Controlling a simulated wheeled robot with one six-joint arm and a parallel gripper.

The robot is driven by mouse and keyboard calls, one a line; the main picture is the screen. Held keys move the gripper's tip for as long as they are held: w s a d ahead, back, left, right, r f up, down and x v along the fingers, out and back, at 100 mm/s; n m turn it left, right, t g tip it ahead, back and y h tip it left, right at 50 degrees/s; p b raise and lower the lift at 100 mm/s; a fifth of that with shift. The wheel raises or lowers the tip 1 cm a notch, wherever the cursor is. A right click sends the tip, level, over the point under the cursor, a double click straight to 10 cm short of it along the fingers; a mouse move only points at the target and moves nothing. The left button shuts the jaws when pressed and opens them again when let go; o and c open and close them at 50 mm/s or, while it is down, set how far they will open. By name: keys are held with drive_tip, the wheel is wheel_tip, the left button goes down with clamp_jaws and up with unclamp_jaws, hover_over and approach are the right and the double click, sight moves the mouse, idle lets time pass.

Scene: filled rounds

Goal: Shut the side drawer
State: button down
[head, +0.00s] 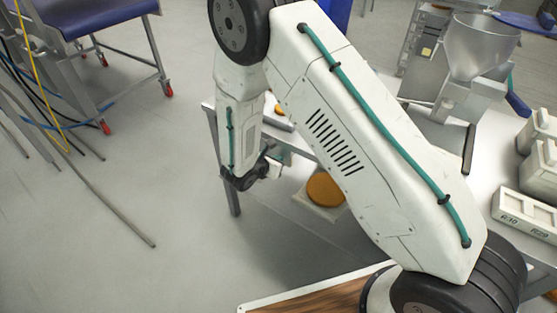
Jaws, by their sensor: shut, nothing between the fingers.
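A pale flat tray-like piece (301,198) shows below the edge of the steel table, left of my upper arm link, with an orange-brown round (325,189) on it. It may be the side drawer standing out from the table, but my arm hides its right part and I cannot tell how far it is open. No drawer handle is clear. My gripper (274,168) hangs at the end of my arm, just left of this piece in the picture. It is small and partly hidden by the wrist. It is shut and holds nothing. I cannot tell whether it touches the drawer.
The steel table (490,150) carries a metal hopper machine (478,50) and pale crates (527,212) at the right. A table leg (229,170) stands near my wrist. A blue-topped wheeled stand (95,15) and cables are at the upper left.

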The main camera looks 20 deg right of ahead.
drive_tip(key=shift+w+d+r, duration=0.1)
drive_tip(key=shift+w+d, duration=0.1)
drive_tip(key=shift+d, duration=0.05)
drive_tip(key=shift+a, duration=0.1)
drive_tip(key=s+a+f+v, duration=0.1)
drive_tip(key=f+v, duration=0.1)
drive_tip(key=v, duration=1.2)
